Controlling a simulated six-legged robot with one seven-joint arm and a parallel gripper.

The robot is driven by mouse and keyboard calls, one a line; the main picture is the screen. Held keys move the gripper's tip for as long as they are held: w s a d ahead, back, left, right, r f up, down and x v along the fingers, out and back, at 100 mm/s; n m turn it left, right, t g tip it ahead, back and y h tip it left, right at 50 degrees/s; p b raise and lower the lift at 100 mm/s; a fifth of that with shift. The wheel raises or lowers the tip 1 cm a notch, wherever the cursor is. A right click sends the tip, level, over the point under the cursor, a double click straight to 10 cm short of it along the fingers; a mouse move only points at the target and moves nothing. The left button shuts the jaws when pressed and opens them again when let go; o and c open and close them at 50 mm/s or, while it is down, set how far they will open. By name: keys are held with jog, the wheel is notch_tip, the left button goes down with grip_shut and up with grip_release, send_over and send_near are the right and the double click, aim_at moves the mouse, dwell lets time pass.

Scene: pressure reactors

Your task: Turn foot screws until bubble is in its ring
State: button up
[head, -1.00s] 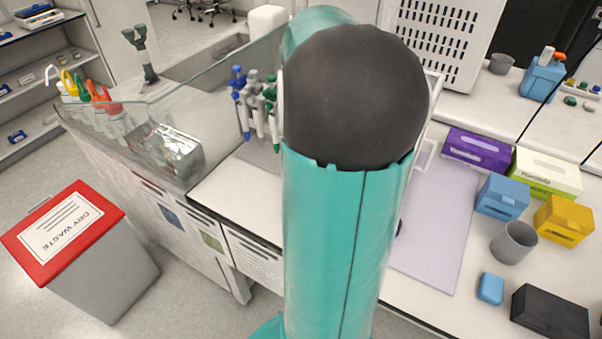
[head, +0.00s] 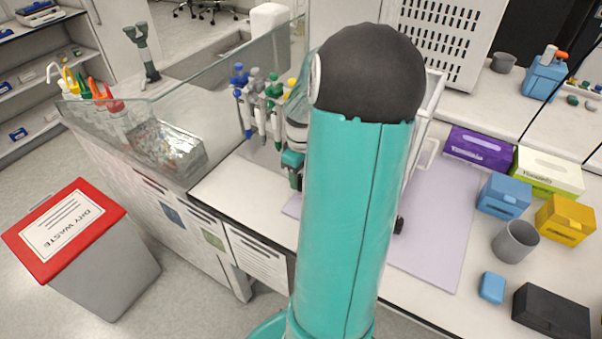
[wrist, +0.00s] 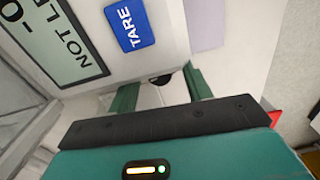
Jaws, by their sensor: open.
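In the wrist view, a white balance (wrist: 172,20) shows a display (wrist: 50,40) reading "-0" and "NOT LE", cut off by the frame edge, and a blue TARE button (wrist: 130,24). A small dark rounded part, perhaps a foot screw (wrist: 160,79), shows under the balance's near edge. My gripper (wrist: 160,86) is open, its two green fingers on either side of that dark part; contact cannot be told. No bubble or ring is visible. In the head view my arm hides most of the balance; part of a pale frame (head: 432,105) shows beside it.
A lilac mat (head: 437,225) lies on the bench. To the right stand a purple box (head: 478,147), a blue box (head: 503,196), a grey cup (head: 515,241) and a black box (head: 550,312). Pipettes (head: 262,105) hang behind my arm. A red-lidded waste bin (head: 80,260) stands on the floor.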

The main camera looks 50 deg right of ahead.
jog(key=c, duration=1)
jog(key=shift+o, duration=0.2)
jog(key=shift+n, duration=0.7)
jog(key=o, duration=1)
jog(key=shift+c, duration=0.2)
notch_tip(320, 180, up, 14)
